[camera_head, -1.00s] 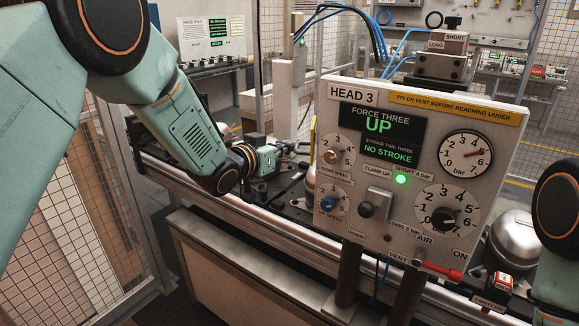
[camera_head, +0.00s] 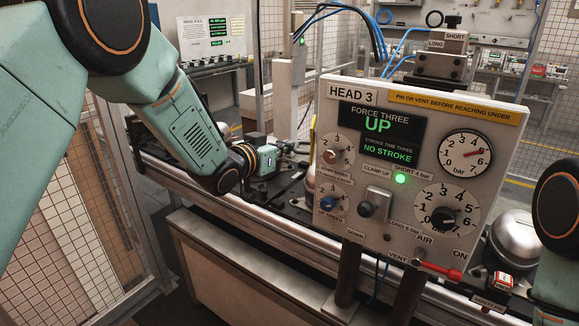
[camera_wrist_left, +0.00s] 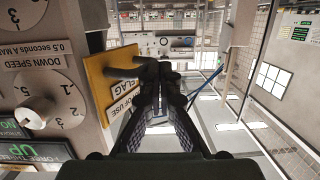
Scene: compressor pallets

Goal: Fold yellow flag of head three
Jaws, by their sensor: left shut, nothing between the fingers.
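The head three panel (camera_head: 468,112) stands upright in the head view, with a green lamp lit. The yellow flag (camera_wrist_left: 98,82) shows in the left wrist view beside the panel's dials, lettered with "FLAG" and "OF USE". I cannot make it out in the head view. My left gripper (camera_head: 294,150) is at the panel's left edge. In the left wrist view its shut, empty fingers (camera_wrist_left: 158,72) overlap the flag's right side; I cannot tell whether they touch it. My right gripper is out of view.
A red-handled air valve (camera_head: 440,270) sticks out below the panel. A silver compressor dome (camera_head: 513,236) stands at the right. The conveyor rail (camera_head: 235,207) runs below the left gripper. Mesh fencing (camera_head: 105,195) stands at the left.

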